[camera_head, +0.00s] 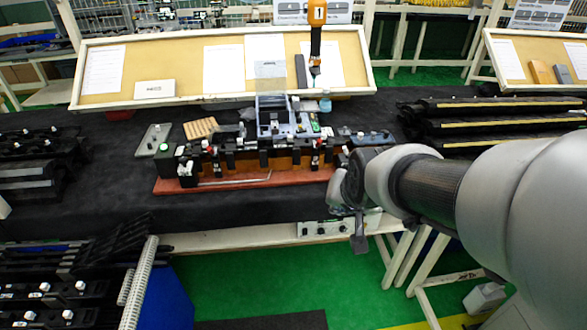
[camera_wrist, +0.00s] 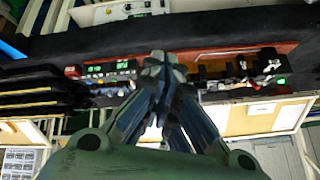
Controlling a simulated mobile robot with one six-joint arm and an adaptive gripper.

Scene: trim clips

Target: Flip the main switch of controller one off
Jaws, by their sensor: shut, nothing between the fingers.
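My gripper (camera_head: 358,242) is shut and empty, pointing down at the front edge of the workbench, right of the fixture. In the wrist view its fingertips (camera_wrist: 160,60) are together and touch nothing that I can make out. A pale box with dark round knobs (camera_head: 318,228) hangs under the bench's front edge, left of my gripper; a similar knobbed box (camera_wrist: 125,10) shows at the top of the wrist view. A dark unit with green lit displays (camera_wrist: 108,68) lies left of the fingertips. I cannot tell which is controller one, and no main switch is legible.
A long fixture on a red base (camera_head: 215,186) stands on the dark bench top, close left of my arm. Black rails with yellow strips (camera_head: 500,120) lie at the right. Pale frame legs (camera_head: 400,262) stand below the bench.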

